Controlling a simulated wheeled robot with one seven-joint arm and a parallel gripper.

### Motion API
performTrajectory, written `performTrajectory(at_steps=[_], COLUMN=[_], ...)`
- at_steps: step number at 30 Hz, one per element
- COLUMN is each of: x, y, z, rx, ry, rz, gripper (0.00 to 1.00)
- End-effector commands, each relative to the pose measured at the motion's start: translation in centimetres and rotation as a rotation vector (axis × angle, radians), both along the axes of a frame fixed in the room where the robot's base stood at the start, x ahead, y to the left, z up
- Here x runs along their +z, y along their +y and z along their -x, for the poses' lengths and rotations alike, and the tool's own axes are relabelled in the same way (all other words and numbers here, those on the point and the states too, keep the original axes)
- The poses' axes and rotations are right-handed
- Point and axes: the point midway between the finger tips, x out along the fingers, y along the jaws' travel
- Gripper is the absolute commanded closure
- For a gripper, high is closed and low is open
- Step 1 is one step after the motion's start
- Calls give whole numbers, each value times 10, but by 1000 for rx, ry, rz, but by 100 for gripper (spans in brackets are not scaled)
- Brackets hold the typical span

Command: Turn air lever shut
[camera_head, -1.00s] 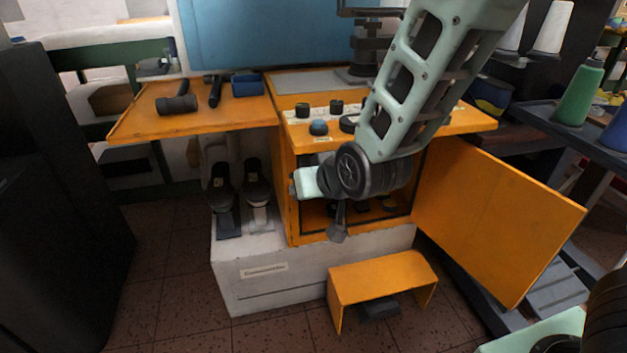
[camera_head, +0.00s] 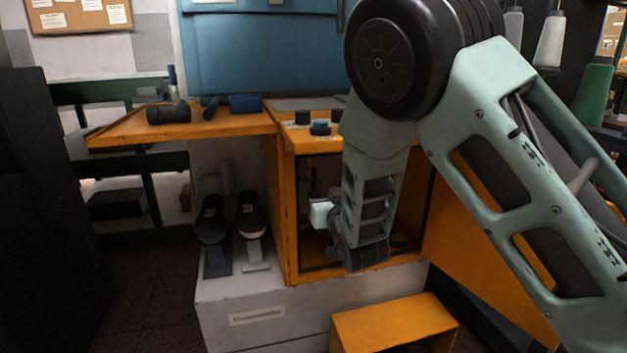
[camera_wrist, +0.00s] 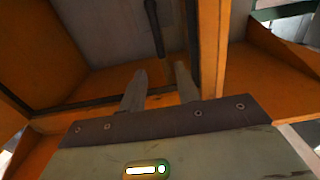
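In the wrist view a thin dark lever-like rod (camera_wrist: 156,30) hangs against the grey inner wall of the orange cabinet; I take it to be the air lever, but its pivot is not clear. My gripper (camera_wrist: 160,80) is open, its two grey fingers apart and empty. The rod's near end appears just beyond the fingertips, roughly in line with the gap; I cannot tell whether they touch. In the head view my arm reaches to the front opening of the orange cabinet (camera_head: 286,220) and hides the fingers and the lever.
The cabinet's frame edges (camera_wrist: 210,55) stand close to my gripper. Control knobs (camera_head: 320,128) sit on the cabinet's top ledge. Two dark shoe forms (camera_head: 251,222) stand on the white base (camera_head: 225,305) to the left. An orange stool-like cover (camera_head: 390,322) stands in front.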

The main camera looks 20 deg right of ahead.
Motion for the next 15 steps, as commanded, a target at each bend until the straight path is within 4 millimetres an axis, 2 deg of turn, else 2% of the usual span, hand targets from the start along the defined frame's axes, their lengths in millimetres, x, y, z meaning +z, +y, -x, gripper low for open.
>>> performTrajectory(at_steps=[9, 15], x=[-2, -2], y=[0, -1], z=[-67, -100], rx=[-1, -1], ry=[-1, -1], rz=[1, 0], gripper=[68, 68])
